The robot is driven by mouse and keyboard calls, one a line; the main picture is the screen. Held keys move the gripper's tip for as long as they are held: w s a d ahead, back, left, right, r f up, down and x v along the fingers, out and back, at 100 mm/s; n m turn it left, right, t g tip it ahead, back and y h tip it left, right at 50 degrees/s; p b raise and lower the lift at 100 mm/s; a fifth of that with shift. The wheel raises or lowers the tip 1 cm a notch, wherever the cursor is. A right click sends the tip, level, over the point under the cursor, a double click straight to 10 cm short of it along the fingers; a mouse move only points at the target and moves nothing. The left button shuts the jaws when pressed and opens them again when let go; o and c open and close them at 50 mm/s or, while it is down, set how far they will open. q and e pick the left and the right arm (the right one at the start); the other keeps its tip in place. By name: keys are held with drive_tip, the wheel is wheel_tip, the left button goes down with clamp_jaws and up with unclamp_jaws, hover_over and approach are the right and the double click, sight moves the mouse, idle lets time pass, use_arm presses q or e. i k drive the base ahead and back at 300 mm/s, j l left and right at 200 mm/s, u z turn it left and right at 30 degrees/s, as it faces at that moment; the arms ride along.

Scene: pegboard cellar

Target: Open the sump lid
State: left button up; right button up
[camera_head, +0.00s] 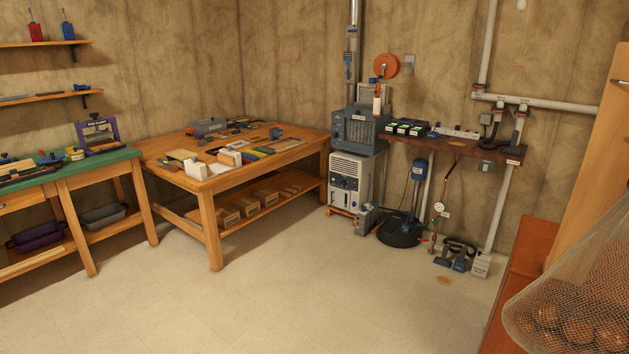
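A round black lid-like disc (398,236) lies on the floor against the back wall, right of the stacked machines; it looks like the sump lid and appears closed, though its far edge is hard to make out. A blue pump-like unit (419,170) on a thin upright stands above it. Pipes and a small gauge (438,207) are just to its right. Neither of my grippers is in view.
A wooden workbench (212,222) with tools stands at left centre, beside a green-topped bench (100,160). A wall shelf (455,146) hangs above. A net of balls (575,320) is front right. Middle floor is clear.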

sight(387, 222)
drive_tip(key=i, duration=3.1)
drive_tip(key=i+z, duration=0.2)
drive_tip(key=i, duration=0.25)
drive_tip(key=i+j+z, duration=0.2)
drive_tip(key=i, duration=0.2)
drive_tip(key=i+j+z, duration=0.15)
drive_tip(key=i, duration=0.25)
drive_tip(key=i+j+z, duration=0.2)
drive_tip(key=i, duration=0.2)
